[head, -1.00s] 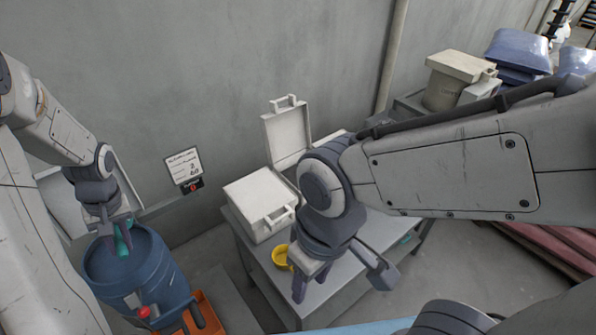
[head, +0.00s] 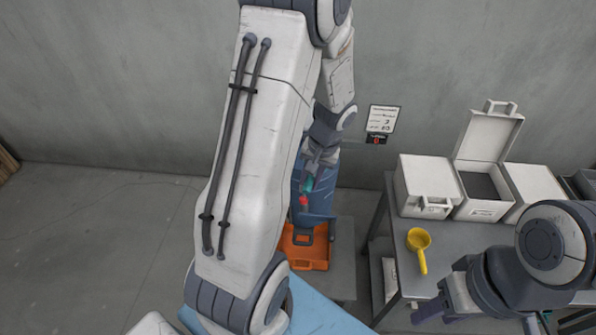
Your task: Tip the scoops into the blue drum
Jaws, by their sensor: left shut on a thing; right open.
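The blue drum (head: 322,190) stands beyond my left arm, which covers much of it, including most of its top. My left gripper (head: 313,170) is over the drum, shut on a teal thing (head: 308,184) that looks like a scoop handle. The scoop's bowl and contents cannot be made out. A yellow scoop (head: 418,241) lies on the grey table (head: 445,250), its handle toward the near edge. My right gripper (head: 482,318) is open and empty, low over the table's near side, right of the yellow scoop's handle.
A closed white box (head: 423,180), an open-lidded one (head: 487,208) and another white box (head: 537,185) line the table's back. An orange tray (head: 305,250) sits by the drum's foot. A sign (head: 382,120) hangs on the wall. The floor at left is clear.

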